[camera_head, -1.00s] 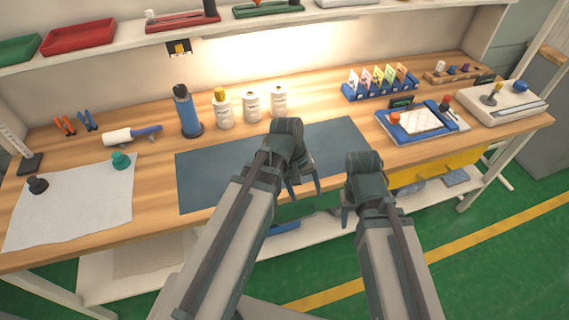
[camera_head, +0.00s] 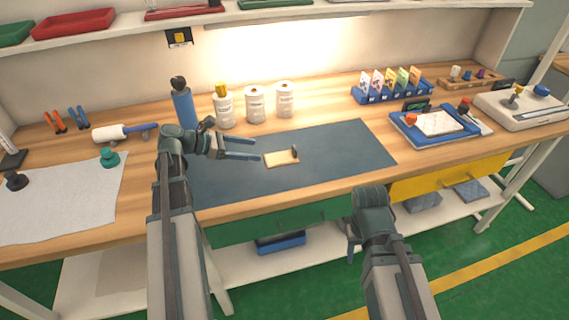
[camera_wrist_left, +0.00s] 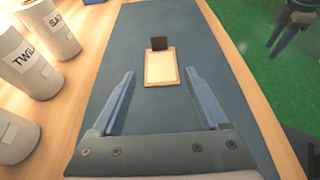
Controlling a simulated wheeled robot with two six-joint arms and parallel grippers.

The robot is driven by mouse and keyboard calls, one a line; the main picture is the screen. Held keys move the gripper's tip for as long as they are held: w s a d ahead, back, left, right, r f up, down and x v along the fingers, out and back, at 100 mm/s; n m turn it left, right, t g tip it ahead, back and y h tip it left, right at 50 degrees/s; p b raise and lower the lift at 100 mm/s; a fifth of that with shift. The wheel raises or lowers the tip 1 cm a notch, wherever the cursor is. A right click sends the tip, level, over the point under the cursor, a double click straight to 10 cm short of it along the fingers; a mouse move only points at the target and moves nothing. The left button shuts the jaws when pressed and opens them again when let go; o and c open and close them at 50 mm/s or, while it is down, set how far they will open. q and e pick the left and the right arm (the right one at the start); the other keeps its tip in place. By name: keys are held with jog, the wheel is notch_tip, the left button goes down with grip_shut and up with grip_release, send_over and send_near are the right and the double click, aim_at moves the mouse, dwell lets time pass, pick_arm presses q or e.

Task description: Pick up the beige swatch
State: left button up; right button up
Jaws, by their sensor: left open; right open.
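The beige swatch (camera_head: 280,159) is a small flat rectangle lying on the dark blue-grey mat (camera_head: 345,148), with a small dark upright tab at one end. In the left wrist view the swatch (camera_wrist_left: 161,68) lies ahead of the fingertips, roughly centred between them, with the dark tab at its far end. My left gripper (camera_head: 256,149) is open and empty over the mat, just left of the swatch; its fingers (camera_wrist_left: 160,75) point toward it. My right gripper (camera_head: 352,238) hangs in front of the table's front edge, apart from the swatch; its fingers are partly hidden by its wrist.
Three white bottles (camera_head: 255,104) and a blue bottle (camera_head: 184,107) stand behind the mat. A blue card rack (camera_head: 392,97) and blue tray (camera_head: 405,130) are at the right. A white sheet (camera_head: 65,200) lies at the left. The mat's right part is clear.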

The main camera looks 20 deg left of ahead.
pick_arm(q)
jog(key=b, duration=0.3)
send_near(293, 152)
jog(key=shift+w+d+f, duration=0.25)
jog(key=shift+d+f, duration=0.2)
jog(key=shift+w+d+f, duration=0.25)
jog(key=shift+d+f, duration=0.2)
jog(key=shift+d, duration=0.05)
jog(key=shift+r+x, duration=0.25)
jog(key=shift+x, duration=0.85)
jog(key=b+x, duration=0.1)
jog(key=x, duration=0.3)
jog(key=shift+w+d+r+b, duration=0.15)
jog(key=shift+b, duration=0.15)
grip_shut()
